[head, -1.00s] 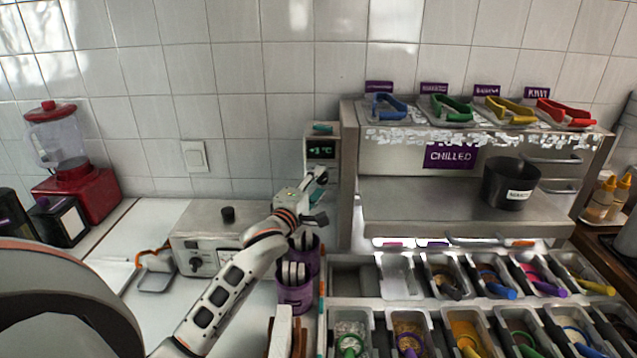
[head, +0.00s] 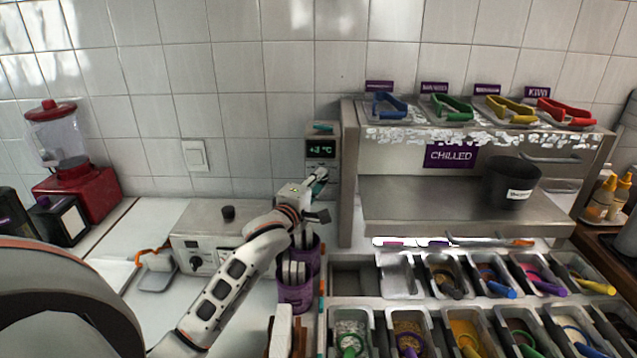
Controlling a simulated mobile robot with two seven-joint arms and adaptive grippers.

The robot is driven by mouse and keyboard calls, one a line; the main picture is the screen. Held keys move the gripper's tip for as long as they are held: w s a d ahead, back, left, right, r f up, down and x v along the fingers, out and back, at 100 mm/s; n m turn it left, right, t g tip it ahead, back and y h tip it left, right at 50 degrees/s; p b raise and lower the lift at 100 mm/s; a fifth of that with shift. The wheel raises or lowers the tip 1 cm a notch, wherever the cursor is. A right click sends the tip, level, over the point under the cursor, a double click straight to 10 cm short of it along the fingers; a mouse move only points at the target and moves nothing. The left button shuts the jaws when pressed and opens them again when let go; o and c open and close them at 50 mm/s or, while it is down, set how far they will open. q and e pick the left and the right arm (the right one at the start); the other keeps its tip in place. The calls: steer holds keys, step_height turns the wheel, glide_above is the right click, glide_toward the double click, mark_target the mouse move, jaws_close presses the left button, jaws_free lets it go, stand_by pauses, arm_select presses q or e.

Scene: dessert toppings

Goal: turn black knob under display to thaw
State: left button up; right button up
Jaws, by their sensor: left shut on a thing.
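The small display (head: 321,149) is lit on the grey control panel at the left end of the chilled cabinet and reads about +3 °C. My left gripper (head: 319,182) is at the panel just below the display, shut on the black knob. The knob itself is hidden behind the fingers, so its pointer and any thaw mark cannot be read. My right gripper is not in view.
Purple cups (head: 296,291) with pale contents stand close below my left forearm. A grey box (head: 205,238) with dark knobs is to its left. Several topping trays fill the lower right. A black pot (head: 512,183) sits on the metal shelf.

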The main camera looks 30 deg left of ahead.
arm_select(q)
steer(key=m+g, duration=0.1)
steer(key=m, duration=0.2)
steer(key=m+g+y, duration=0.1)
steer(key=m, duration=0.2)
steer(key=m+g+y, duration=0.1)
steer(key=m+g, duration=0.1)
steer(key=shift+w+d+r+m, duration=0.1)
steer(key=shift+d+r+m, duration=0.1)
steer(key=shift+r+m, duration=0.15)
stand_by(0.7)
steer(key=o, duration=1.1)
steer(key=v, duration=1.2)
steer(key=shift+r, duration=0.15)
steer(key=shift+d, duration=0.1)
